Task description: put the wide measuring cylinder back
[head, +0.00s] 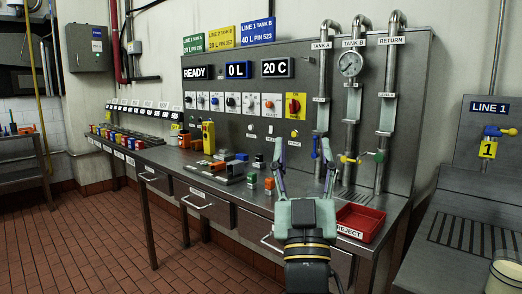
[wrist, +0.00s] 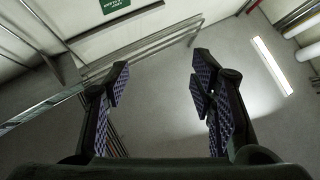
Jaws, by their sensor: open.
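My gripper (head: 303,152) is raised in front of the bench in the head view, its two fingers pointing up, spread and empty. In the wrist view my gripper (wrist: 160,78) is open with nothing between its pads. I cannot pick out a measuring cylinder with certainty in either view. A pale round vessel (head: 504,276) is cut off at the lower right corner of the head view, well to the right of my gripper. I cannot tell what it is.
The steel bench (head: 215,190) carries small coloured blocks and a yellow device (head: 208,137). A red REJECT tray (head: 360,222) is at its right end. Vertical pipes (head: 351,110) with valves stand behind. A LINE 1 station (head: 455,222) is at the right. Tiled floor (head: 85,245) is free at left.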

